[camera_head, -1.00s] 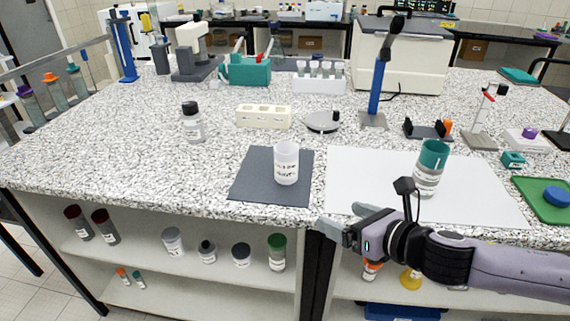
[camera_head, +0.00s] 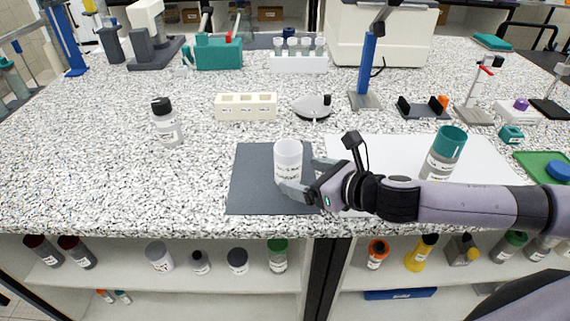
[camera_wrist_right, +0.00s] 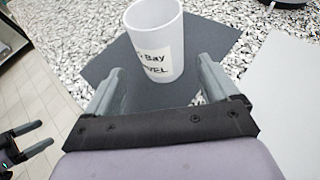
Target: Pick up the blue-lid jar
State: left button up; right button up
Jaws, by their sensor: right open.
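A white open-topped jar (camera_head: 287,160) with a printed label stands upright on a dark grey mat (camera_head: 258,201); no lid is on it. In the right wrist view the same jar (camera_wrist_right: 156,42) stands just beyond and between the fingertips. My right gripper (camera_head: 298,178) is open, low beside the jar's right front, with one finger passing in front of it. Its open fingers (camera_wrist_right: 159,66) show apart in the wrist view. A round blue lid-like disc (camera_head: 559,170) lies on a green tray at the far right. My left gripper (camera_wrist_right: 38,136) appears only at the wrist view's lower left, fingers apart.
A teal-topped jar (camera_head: 443,155) stands on a white sheet (camera_head: 385,146) behind my right forearm. A black-capped bottle (camera_head: 167,122) stands at left. A cream block (camera_head: 246,106) and a grey dish (camera_head: 312,107) stand behind the mat.

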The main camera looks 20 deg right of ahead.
aim_at(298, 169)
jog(key=x, duration=0.4)
jog(key=shift+w+r, duration=0.15)
jog(key=shift+r, duration=0.2)
jog(key=shift+w+a+f, duration=0.25)
jog(key=shift+w+f, duration=0.05)
jog(key=shift+w, duration=0.3)
jog(key=shift+r, duration=0.1)
jog(key=c, duration=1.2)
